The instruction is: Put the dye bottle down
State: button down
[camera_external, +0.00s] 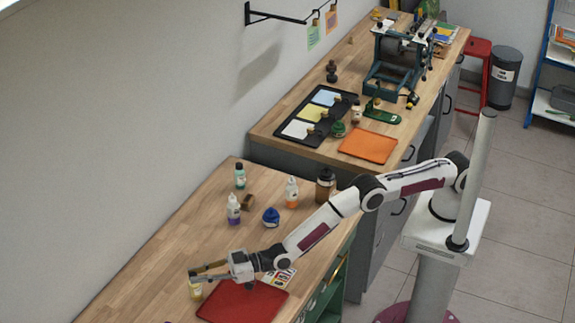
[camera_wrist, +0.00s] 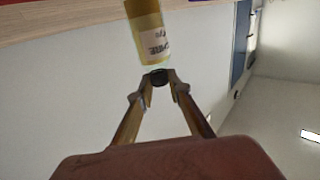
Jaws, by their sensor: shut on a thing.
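The dye bottle (camera_external: 196,291) has a yellow body. In the wrist view the bottle (camera_wrist: 150,42) shows a pale printed label, and its dark cap (camera_wrist: 159,78) is between my fingertips. My gripper (camera_external: 194,274) is shut on the cap, with the bottle hanging below it over the near wooden bench (camera_external: 150,262), just left of the red mat (camera_external: 245,302). In the wrist view my gripper (camera_wrist: 158,80) points toward the bench. The bottle looks upright in the external view. I cannot tell whether its base touches the bench.
Behind my gripper stand a purple-labelled bottle (camera_external: 233,211), a blue pot (camera_external: 271,217), an orange bottle (camera_external: 291,191), a green bottle (camera_external: 240,175) and a brown jar (camera_external: 325,186). A printed card (camera_external: 281,277) lies by the red mat. The bench's left part looks clear.

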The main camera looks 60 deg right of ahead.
notch_tip(320, 180, up, 9)
jog(key=shift+r, duration=0.2)
dwell(0.4)
dwell(0.7)
